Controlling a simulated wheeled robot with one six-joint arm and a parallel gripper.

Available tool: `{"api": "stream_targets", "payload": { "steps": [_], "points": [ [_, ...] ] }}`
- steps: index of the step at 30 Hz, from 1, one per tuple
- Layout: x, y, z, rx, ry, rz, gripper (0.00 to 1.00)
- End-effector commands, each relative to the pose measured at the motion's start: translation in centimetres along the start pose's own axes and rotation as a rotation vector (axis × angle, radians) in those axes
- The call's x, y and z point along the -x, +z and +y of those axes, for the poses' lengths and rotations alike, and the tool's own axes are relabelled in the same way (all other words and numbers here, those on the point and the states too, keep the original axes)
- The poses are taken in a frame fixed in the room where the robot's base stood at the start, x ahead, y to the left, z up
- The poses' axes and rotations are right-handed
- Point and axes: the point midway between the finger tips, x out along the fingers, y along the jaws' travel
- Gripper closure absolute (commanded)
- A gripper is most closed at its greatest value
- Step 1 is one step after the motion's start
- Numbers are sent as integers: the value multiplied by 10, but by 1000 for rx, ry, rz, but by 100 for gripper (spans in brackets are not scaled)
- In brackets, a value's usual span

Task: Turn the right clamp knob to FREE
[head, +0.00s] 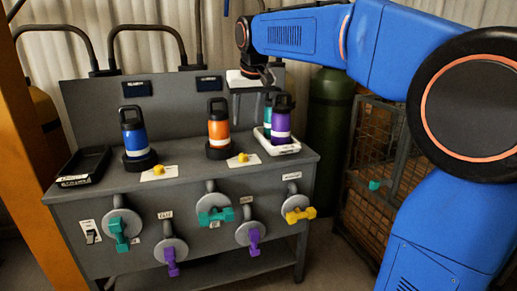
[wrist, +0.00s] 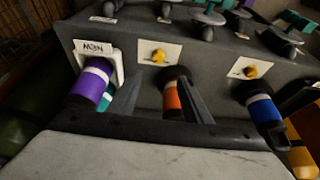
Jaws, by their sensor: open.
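The right clamp knob (head: 243,157) is a small yellow knob on a white plate on the grey bench top, beside the orange bottle (head: 218,128) in its dark round holder. In the wrist view, seen from the opposite side, the knob (wrist: 158,56) is just beyond the orange bottle (wrist: 172,95). Its plate lettering and pointer direction are too small to read. My gripper (head: 262,78) is above the back of the bench, apart from the knob. In the wrist view my gripper (wrist: 160,88) is open, fingers spread, with nothing held between them.
A second yellow knob (head: 158,170) sits by the blue bottle (head: 134,136) at left. A white tray (head: 284,149) with purple and teal bottles stands at right. A black tray (head: 84,166) lies at far left. Several coloured valve handles line the bench front. A panel (head: 170,95) rises behind.

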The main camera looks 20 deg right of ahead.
Motion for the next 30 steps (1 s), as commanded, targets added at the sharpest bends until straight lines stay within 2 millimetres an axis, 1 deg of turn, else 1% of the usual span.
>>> {"api": "stream_targets", "payload": {
  "steps": [1, 3, 5, 8, 30],
  "points": [
    [-1, -5, -2, 0, 0, 0, 55],
    [-2, -7, -2, 0, 0, 0, 55],
    [-5, -8, -2, -1, 0, -1, 55],
    [-15, -7, -2, -1, 0, -2, 55],
    [-142, -6, -2, -1, 1, -3, 55]
  ]
}}
